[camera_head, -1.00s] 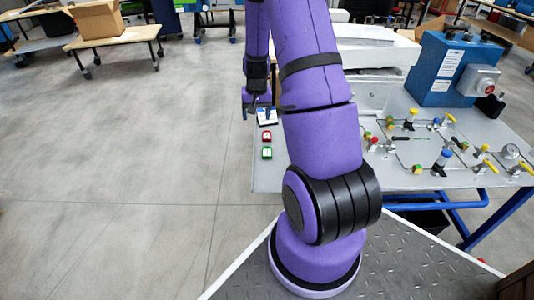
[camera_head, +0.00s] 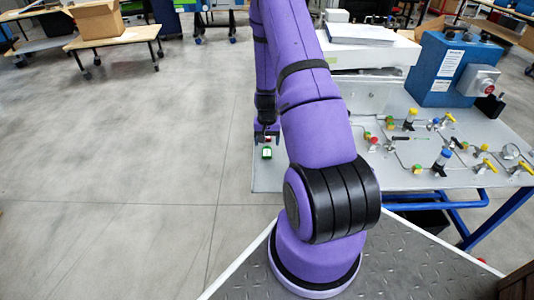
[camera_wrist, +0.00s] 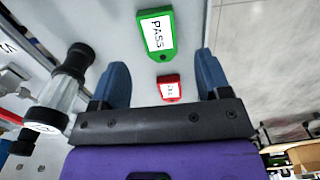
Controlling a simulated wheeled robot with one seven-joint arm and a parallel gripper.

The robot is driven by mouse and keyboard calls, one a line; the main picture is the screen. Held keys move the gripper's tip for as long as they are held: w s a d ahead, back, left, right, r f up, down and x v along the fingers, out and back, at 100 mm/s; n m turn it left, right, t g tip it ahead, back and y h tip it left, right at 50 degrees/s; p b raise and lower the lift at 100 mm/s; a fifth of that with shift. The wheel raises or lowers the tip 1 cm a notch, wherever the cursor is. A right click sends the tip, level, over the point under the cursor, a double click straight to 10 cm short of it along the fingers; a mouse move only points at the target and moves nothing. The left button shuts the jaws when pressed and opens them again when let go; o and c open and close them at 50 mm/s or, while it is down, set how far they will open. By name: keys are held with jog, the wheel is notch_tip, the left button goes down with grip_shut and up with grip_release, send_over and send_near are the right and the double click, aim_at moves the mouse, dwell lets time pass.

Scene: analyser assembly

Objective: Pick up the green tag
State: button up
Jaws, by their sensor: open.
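The green tag (camera_wrist: 157,34) has a white label reading PASS and lies flat on the grey table, ahead of my fingertips in the wrist view. In the head view the green tag (camera_head: 267,153) is near the table's left edge, just in front of my gripper (camera_head: 267,137). In the wrist view my gripper (camera_wrist: 162,80) is open and empty, its two blue fingers spread wide. A smaller-looking red tag (camera_wrist: 169,88) with a white label shows between the fingers. In the head view the red tag is mostly hidden by my gripper.
In the wrist view a black-and-silver cylindrical fitting (camera_wrist: 66,80) stands left of the fingers. The table edge and floor lie to the right. In the head view, valves and tubing (camera_head: 430,150) and a blue box (camera_head: 450,68) occupy the table's right part.

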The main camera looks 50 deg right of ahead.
aim_at(267, 150)
jog(key=shift+f, duration=2.3)
jog(key=shift+c, duration=0.4)
jog(key=c, duration=0.9)
